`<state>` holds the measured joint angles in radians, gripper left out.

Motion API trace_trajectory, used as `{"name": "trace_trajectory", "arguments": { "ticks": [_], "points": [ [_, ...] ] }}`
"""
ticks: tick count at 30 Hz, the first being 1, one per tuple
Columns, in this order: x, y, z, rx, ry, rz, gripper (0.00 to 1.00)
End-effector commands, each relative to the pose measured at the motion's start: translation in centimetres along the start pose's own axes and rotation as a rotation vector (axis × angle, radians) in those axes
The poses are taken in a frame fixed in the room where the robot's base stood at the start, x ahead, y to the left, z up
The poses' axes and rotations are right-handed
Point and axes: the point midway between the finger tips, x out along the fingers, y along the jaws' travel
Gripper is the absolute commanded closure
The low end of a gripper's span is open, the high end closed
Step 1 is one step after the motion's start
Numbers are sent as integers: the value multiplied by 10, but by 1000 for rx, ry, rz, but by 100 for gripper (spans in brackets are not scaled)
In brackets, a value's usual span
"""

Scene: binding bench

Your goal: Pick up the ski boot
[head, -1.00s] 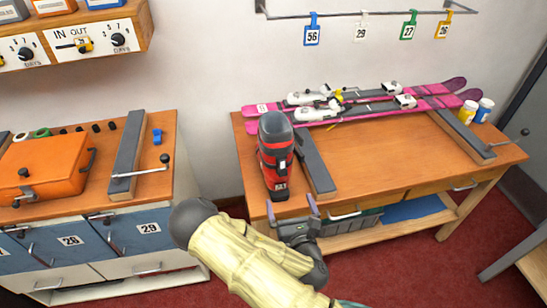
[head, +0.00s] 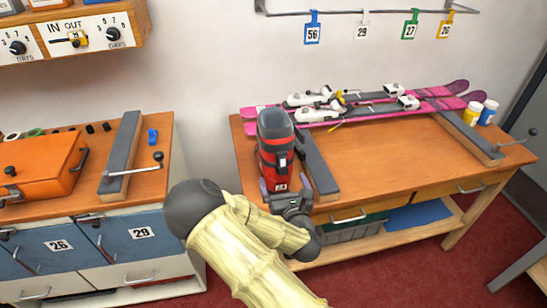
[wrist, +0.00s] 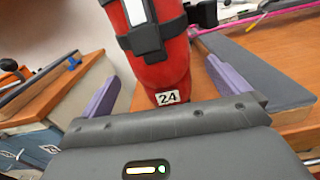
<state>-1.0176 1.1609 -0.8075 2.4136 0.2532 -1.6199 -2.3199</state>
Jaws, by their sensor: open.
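The ski boot (head: 273,150) is red with a dark grey cuff and a number label at its toe. It stands upright at the left front of the wooden bench (head: 385,155), left of a dark padded rest. My gripper (head: 283,185) is open at the bench's front edge, close in front of the boot's toe. In the wrist view the boot (wrist: 160,60) rises ahead, with the label 24. The purple fingers of my gripper (wrist: 166,88) stand apart, one on each side of the boot's lower part, with gaps showing. The boot's top is out of the wrist view.
Pink skis (head: 370,105) with white bindings lie along the back of the bench. The padded rest (head: 318,165) stands close to the boot's right. Yellow and blue-white jars (head: 473,113) stand at the far right. A cabinet with an orange case (head: 40,168) is at the left, across a gap.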

Motion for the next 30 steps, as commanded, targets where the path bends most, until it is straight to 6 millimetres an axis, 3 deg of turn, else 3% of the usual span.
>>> {"name": "trace_trajectory", "arguments": {
  "ticks": [6,20,30],
  "points": [
    [30,1,1,1,-1,2,0],
    [38,-5,1,0,-1,-8,0],
    [81,1,2,0,-1,0,0]
  ]
}}
